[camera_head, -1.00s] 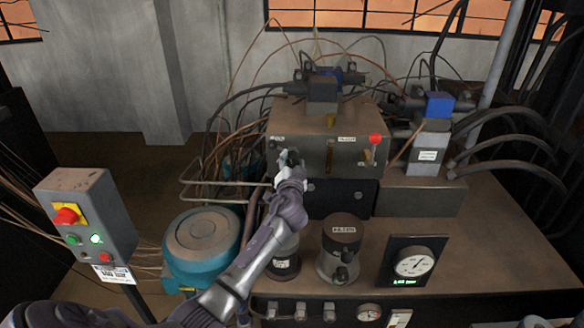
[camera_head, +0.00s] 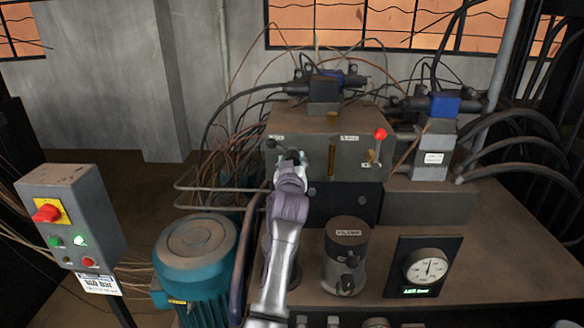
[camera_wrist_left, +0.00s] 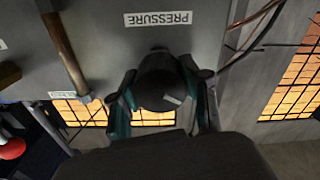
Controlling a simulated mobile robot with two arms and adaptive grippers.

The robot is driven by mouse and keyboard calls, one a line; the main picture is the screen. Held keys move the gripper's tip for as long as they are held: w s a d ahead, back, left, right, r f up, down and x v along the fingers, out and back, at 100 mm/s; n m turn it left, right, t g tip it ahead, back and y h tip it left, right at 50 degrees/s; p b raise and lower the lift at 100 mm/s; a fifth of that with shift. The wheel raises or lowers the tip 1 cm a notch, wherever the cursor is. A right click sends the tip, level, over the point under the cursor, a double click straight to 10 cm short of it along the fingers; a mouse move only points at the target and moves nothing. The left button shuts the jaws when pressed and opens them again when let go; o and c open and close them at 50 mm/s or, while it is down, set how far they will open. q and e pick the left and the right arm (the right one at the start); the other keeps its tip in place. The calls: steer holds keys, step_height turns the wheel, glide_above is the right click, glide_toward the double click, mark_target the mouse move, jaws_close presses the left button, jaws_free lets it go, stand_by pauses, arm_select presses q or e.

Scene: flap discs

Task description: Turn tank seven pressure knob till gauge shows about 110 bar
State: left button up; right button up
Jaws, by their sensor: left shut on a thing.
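The round black pressure knob (camera_wrist_left: 160,82) sits on the grey box face beside a white PRESSURE label (camera_wrist_left: 158,18). My left gripper (camera_wrist_left: 162,92) is shut on it, with one finger on each side. In the head view the left gripper (camera_head: 290,160) reaches the left part of the box front and mostly hides the knob. The round white gauge (camera_head: 427,267) stands on a dark panel at the right of the bench. Its needle points roughly upward. A green digital readout (camera_head: 416,291) is lit below it, too small to read surely. My right gripper is not in view.
A red-tipped lever (camera_head: 380,135) sticks out at the box's right. A dark cylinder (camera_head: 346,255) stands on the bench between my arm and the gauge. A blue-green motor (camera_head: 195,260) and a control post (camera_head: 70,215) stand left. Hoses and wires crowd the back.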

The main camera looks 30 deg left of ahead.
mark_target(292, 154)
arm_select(q)
steer(key=shift+n, duration=1)
steer(key=shift+b, duration=0.3)
steer(key=o, duration=1.1)
steer(key=shift+o, duration=0.2)
steer(key=shift+r, duration=0.1)
step_height(292, 154, up, 10)
steer(key=shift+f, duration=0.1)
steer(key=shift+f, duration=0.15)
